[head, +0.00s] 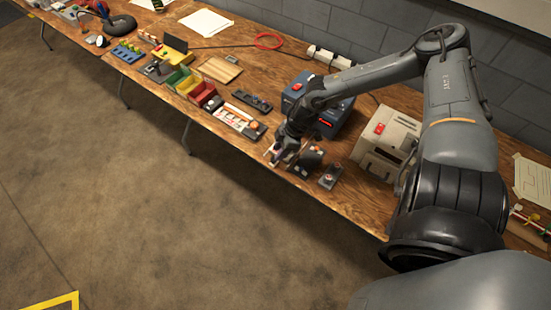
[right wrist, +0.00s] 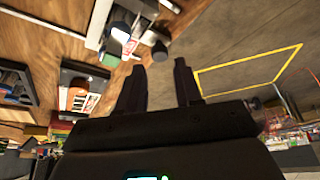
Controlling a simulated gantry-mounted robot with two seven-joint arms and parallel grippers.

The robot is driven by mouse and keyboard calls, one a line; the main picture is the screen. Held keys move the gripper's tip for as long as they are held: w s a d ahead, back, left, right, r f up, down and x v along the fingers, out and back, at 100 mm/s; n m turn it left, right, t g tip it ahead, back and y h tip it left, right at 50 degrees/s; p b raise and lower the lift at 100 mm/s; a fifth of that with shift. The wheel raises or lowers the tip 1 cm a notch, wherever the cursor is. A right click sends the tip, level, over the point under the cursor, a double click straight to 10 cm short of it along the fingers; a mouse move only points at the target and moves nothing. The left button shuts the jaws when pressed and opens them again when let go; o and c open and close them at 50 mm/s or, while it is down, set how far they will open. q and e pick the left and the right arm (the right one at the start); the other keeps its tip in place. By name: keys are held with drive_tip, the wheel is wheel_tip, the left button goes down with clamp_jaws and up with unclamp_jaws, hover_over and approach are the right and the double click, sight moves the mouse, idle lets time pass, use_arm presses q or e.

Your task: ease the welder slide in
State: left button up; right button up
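My right gripper (head: 276,158) is low over the table's front edge, in front of a blue-grey box with a red display (head: 334,121). Its two dark fingers (right wrist: 160,85) stand apart in the right wrist view, with nothing seen between them. Just beyond the fingertips is a dark round knob (right wrist: 160,50) beside a pale part. I cannot tell whether the gripper touches it. The welder slide is not clearly made out; the gripper and arm hide part of that spot. My left gripper is not in view.
A beige box with a red switch (head: 402,130) stands right of the gripper. A small dark block with a reddish knob (head: 329,177) lies near the front edge. Coloured bins (head: 187,86) stand to the left. The floor before the wooden table (head: 240,52) is clear.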

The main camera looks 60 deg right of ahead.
drive_tip(key=shift+b+x, duration=1.15)
drive_tip(key=shift+x, duration=0.45)
drive_tip(key=shift+w+a+f+b, duration=0.1)
drive_tip(key=shift+w+f+b, duration=0.05)
drive_tip(key=shift+f+b, duration=0.2)
clamp_jaws()
